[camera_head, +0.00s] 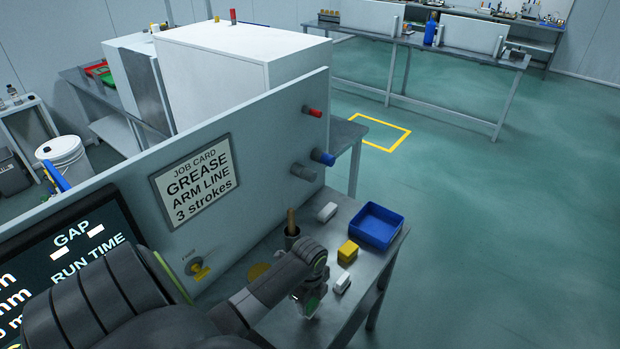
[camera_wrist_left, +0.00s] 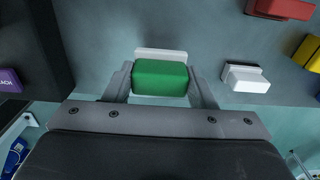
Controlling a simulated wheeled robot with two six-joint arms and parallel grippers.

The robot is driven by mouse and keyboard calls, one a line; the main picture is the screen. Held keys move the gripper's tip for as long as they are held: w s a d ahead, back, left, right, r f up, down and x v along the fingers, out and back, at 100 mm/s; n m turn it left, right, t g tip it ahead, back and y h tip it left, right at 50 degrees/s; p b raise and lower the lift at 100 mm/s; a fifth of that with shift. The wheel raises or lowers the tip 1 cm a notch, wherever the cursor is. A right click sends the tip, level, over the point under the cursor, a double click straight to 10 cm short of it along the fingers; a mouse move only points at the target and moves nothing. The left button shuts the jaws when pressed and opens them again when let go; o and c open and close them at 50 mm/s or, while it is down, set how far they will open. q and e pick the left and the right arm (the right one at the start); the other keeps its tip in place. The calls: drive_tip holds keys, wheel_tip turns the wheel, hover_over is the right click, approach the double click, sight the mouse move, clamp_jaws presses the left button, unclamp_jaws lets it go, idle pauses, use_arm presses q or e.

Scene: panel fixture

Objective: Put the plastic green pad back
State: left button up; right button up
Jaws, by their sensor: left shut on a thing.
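The green pad (camera_wrist_left: 160,78) is a small green block with a white strip along its far edge. In the left wrist view it sits between the two fingers of my left gripper (camera_wrist_left: 161,82), which is shut on it. In the head view my left gripper (camera_head: 311,301) points down over the near part of the metal bench (camera_head: 340,316). Only a bit of green shows there, and I cannot tell whether the pad touches the bench. My right gripper is not in view.
A white block (camera_head: 342,283) lies close to the right of the gripper, with a yellow block (camera_head: 347,252), another white block (camera_head: 327,212) and a blue tray (camera_head: 376,226) farther back. A cup with a wooden handle (camera_head: 291,232) stands by the upright panel (camera_head: 265,165).

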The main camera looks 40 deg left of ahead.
sight(310, 306)
use_arm(q)
drive_tip(key=shift+f, duration=2)
drive_tip(key=shift+s, duration=0.1)
drive_tip(key=o, duration=0.9)
drive_tip(key=shift+o, duration=0.2)
drive_tip(key=shift+r, duration=0.1)
wheel_tip(310, 306, up, 12)
drive_tip(key=shift+f, duration=0.1)
